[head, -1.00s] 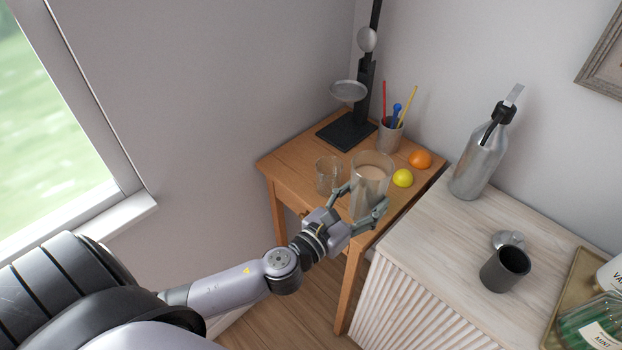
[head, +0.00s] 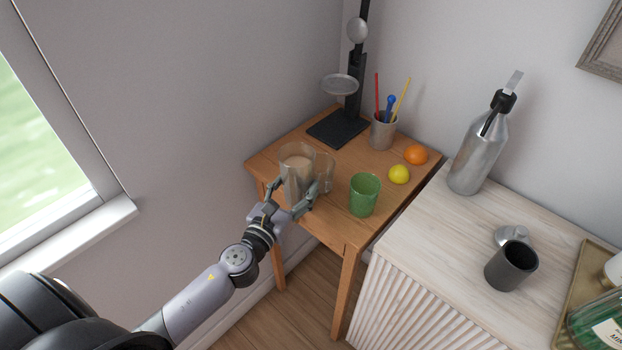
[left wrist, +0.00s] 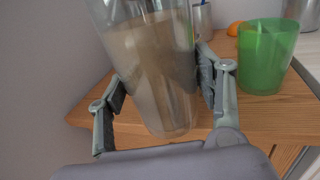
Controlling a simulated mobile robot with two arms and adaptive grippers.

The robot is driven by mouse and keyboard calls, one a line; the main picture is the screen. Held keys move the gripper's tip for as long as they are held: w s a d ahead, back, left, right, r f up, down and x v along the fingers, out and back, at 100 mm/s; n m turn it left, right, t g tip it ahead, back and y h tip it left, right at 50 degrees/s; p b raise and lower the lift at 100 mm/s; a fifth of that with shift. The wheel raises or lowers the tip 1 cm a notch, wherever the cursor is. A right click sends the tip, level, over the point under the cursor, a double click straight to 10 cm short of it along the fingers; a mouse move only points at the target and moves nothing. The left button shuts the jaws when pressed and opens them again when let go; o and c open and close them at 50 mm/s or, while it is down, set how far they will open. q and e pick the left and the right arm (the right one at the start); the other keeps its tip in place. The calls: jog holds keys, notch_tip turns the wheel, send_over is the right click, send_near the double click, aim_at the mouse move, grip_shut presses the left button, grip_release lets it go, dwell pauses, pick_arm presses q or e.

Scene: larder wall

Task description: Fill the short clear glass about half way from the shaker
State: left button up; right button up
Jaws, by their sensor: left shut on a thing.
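The shaker (head: 297,164) is a tall see-through cup with beige liquid in it. My left gripper (head: 291,198) is shut around its lower part, over the small wooden table. In the left wrist view the shaker (left wrist: 155,60) stands nearly upright between the two fingers, leaning slightly. The short clear glass (head: 327,173) stands on the table just behind and right of the shaker, partly hidden by it. I cannot make out the glass in the left wrist view. No stream of liquid shows. My right gripper is not in view.
A green cup (head: 364,195) stands right of the shaker. A lemon (head: 399,174), an orange (head: 416,155), a pen cup (head: 383,131) and a black stand (head: 339,128) are behind. A metal bottle (head: 478,155) and dark cup (head: 510,266) stand on the pale cabinet.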

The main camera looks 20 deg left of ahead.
pick_arm(q)
jog(key=shift+n+y, duration=0.3)
jog(key=shift+y, duration=0.2)
jog(key=a, duration=0.1)
jog(key=w+a, duration=0.1)
jog(key=a+f, duration=0.1)
jog(key=shift+w+a, duration=0.25)
jog(key=shift+w, duration=0.1)
jog(key=shift+n+y, duration=0.3)
jog(key=shift+y, duration=0.3)
jog(key=w+a, duration=0.3)
jog(key=w+a+b, duration=0.1)
jog(key=w+a, duration=0.2)
jog(key=shift+a+r, duration=0.15)
jog(key=shift+a, duration=0.25)
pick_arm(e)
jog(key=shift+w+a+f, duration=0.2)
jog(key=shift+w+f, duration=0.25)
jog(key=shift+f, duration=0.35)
